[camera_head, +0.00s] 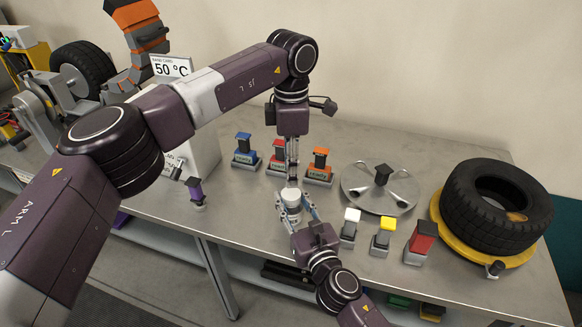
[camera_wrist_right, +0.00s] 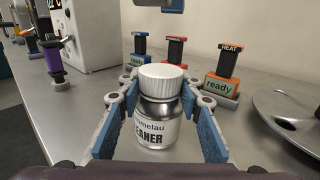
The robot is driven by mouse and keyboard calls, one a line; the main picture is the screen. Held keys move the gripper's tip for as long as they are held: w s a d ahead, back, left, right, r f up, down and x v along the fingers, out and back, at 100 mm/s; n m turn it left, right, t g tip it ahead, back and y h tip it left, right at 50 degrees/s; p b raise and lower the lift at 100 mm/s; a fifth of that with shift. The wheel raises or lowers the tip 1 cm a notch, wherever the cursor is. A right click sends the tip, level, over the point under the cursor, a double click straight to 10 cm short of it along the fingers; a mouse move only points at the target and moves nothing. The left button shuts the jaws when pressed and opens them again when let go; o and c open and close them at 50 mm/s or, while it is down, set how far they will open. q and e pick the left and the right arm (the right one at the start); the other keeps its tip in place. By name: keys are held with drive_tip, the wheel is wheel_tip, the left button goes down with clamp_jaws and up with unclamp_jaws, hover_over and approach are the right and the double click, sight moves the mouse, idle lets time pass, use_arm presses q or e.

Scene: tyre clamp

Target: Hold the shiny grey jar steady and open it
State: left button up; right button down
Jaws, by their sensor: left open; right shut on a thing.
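The shiny grey jar (camera_wrist_right: 157,108) stands upright on the bench, with a white ribbed lid (camera_wrist_right: 163,78) on it and a label partly reading "EANER". In the head view, the jar's white lid (camera_head: 291,196) shows between my two grippers. My right gripper (camera_head: 297,211) comes from the front and is shut on the jar, with its blue pads either side of the body in the wrist view (camera_wrist_right: 157,130). My left gripper (camera_head: 292,178) points down from above, open, just over or behind the lid; its fingers are seen nearly edge-on, so I cannot tell the exact gap.
Blue (camera_head: 245,150), red (camera_head: 279,157) and orange (camera_head: 319,167) handled blocks stand behind the jar. A round metal plate (camera_head: 370,200) and a tyre (camera_head: 497,205) lie farther right.

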sight(291, 193)
use_arm(q)
wheel_tip(291, 193, down, 8)
drive_tip(key=shift+r, duration=0.1)
use_arm(e)
drive_tip(key=shift+s+f, duration=0.1)
drive_tip(key=shift+f, duration=0.25)
use_arm(q)
drive_tip(key=c, duration=1)
drive_tip(key=n, duration=0.4)
drive_tip(key=shift+r, duration=0.1)
use_arm(e)
drive_tip(key=shift+d+f, duration=0.1)
drive_tip(key=shift+d, duration=0.15)
use_arm(q)
drive_tip(key=o, duration=1.3)
drive_tip(key=shift+a, duration=0.1)
